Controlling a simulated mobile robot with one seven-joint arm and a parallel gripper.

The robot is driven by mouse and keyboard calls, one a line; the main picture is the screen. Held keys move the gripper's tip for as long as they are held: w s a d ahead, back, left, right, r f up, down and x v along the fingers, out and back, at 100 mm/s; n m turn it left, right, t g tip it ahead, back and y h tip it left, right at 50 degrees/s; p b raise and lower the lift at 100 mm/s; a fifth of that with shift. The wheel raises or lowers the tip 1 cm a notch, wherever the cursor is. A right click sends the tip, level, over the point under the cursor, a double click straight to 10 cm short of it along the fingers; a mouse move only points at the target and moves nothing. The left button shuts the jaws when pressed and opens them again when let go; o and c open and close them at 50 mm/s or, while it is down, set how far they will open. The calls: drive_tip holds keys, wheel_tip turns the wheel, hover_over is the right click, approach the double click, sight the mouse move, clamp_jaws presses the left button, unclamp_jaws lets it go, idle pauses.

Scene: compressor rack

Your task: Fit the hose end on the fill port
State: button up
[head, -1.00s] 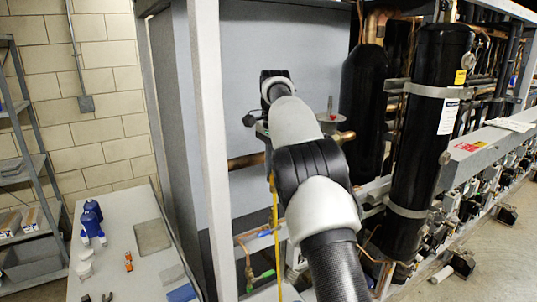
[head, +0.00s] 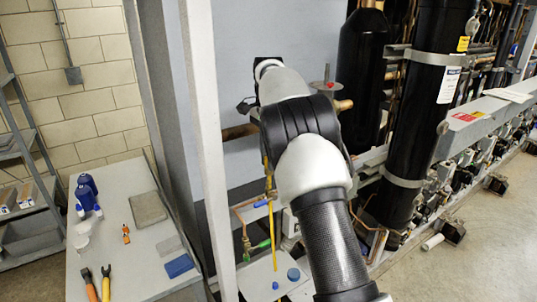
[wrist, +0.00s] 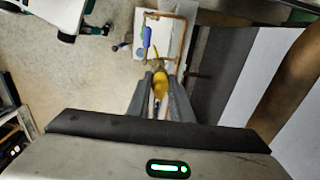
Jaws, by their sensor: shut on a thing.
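My gripper (wrist: 160,95) is shut on the yellow hose end (wrist: 160,83) in the wrist view. In the head view the yellow hose (head: 270,205) hangs down beside my arm, and my gripper is hidden behind the arm. Beyond the fingertips in the wrist view are a bent copper pipe (wrist: 179,38) and a blue-handled valve (wrist: 147,38). In the head view, copper pipework with a green-handled valve (head: 262,244) sits low beside the hose. I cannot tell which fitting is the fill port, or whether the hose end touches any fitting.
A white frame post (head: 207,140) stands left of my arm, with a black cylinder (head: 425,110) to the right. A white plate with blue round pieces (head: 293,274) lies below. The bench (head: 125,190) at left holds tools and bottles. Open floor lies at right.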

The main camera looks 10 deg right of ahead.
idle(0.7)
drive_tip(key=shift+f, duration=0.4)
drive_tip(key=shift+f, duration=1.15)
idle(1.1)
drive_tip(key=o, duration=1.4)
drive_tip(key=shift+r, duration=0.1)
drive_tip(key=shift+r, duration=3.9)
